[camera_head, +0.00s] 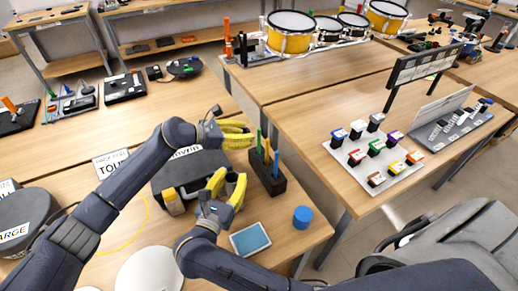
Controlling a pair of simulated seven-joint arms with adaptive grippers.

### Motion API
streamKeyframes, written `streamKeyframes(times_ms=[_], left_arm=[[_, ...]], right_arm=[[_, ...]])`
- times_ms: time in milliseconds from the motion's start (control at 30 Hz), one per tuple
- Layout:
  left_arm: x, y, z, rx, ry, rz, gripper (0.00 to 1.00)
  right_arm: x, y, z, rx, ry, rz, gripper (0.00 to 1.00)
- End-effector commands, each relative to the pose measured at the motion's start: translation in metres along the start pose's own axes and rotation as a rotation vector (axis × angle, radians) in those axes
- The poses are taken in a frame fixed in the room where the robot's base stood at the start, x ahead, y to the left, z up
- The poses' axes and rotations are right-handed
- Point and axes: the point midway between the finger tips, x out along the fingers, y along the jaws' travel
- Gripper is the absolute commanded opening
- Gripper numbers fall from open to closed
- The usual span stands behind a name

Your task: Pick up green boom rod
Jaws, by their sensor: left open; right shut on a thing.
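The green boom rod (259,141) stands upright in a black holder block (269,182) near the table's right edge, beside an orange rod (267,150) and a blue rod (276,163). My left gripper (249,134) is open, its yellow fingers pointing right, with the tips close beside the green rod's upper part. I cannot tell whether they touch it. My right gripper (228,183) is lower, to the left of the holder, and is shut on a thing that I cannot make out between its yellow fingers.
A dark rounded case (190,168) lies behind my grippers. A blue cylinder (302,217) and a blue-screened tablet (250,239) lie at the front right of the table. A second table (330,190) with a board of coloured switches (376,158) stands to the right, across a gap.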

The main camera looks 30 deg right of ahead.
Motion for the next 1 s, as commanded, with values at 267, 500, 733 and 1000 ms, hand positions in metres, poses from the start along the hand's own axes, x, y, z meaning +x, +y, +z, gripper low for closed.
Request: streamKeyframes(times_ms=[267, 500, 733, 1000], left_arm=[[0.014, -0.001, 0.0, 0.0, 0.0, -0.001, 0.38], [0.043, -0.003, 0.0, -0.003, -0.001, -0.002, 0.38], [0.06, -0.002, -0.001, -0.002, 0.0, 0.0, 0.38], [0.062, -0.002, -0.001, -0.001, 0.001, 0.0, 0.38]], right_arm=[[0.0, 0.0, 0.0, 0.0, 0.0, 0.0, 0.06], [0.0, 0.0, 0.0, 0.0, 0.0, 0.0, 0.06], [0.0, 0.0, 0.0, 0.0, 0.0, 0.0, 0.06], [0.0, 0.0, 0.0, 0.0, 0.0, 0.0, 0.06]])
